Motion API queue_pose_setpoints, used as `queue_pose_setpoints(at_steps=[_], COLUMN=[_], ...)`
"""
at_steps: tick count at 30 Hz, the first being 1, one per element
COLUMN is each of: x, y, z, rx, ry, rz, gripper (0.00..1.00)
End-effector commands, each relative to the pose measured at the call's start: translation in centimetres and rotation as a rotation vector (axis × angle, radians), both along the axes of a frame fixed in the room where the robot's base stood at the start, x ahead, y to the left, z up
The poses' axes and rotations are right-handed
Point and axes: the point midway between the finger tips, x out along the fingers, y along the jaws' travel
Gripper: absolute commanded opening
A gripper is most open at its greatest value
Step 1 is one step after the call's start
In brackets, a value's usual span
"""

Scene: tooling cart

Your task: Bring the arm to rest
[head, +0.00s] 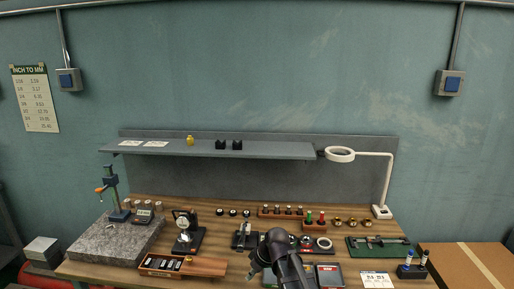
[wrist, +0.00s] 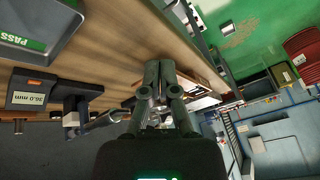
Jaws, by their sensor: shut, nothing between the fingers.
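My gripper (head: 252,271) shows small at the lower middle of the head view, on the left end of my dark bent arm, in front of the bench's front part. In the wrist view its two dark fingers (wrist: 160,72) lie side by side, shut with nothing held. The wooden bench top (head: 222,245) is behind and around my arm in the head view. My arm hides part of the bench's front middle. How far the fingers are from the bench cannot be told.
A wooden box (head: 183,264) and a dial gauge stand (head: 187,232) are left of my gripper. A grey stone plate (head: 115,240) is further left. A ring lamp (head: 341,154) rises at right. A grey shelf (head: 270,149) spans the back. A PASS tray (wrist: 38,25) shows in the wrist view.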

Motion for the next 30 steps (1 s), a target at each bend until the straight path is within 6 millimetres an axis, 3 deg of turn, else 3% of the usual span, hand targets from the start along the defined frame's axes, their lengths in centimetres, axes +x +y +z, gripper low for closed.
queue_pose_setpoints(at_steps=[3,9,15,21,30], x=[-2.9,-7.3,-10.6,-11.6,-11.6], y=[-5.1,-12.6,-17.4,-19.1,-19.1], z=[-0.8,-1.6,-1.9,-1.9,-1.9], rx=[-0.09,-0.238,-0.341,-0.379,-0.379], ry=[0.083,0.199,0.262,0.28,0.28], rz=[-0.183,-0.508,-0.755,-0.847,-0.85], gripper=[0.0,0.0,0.0,0.0,0.0])
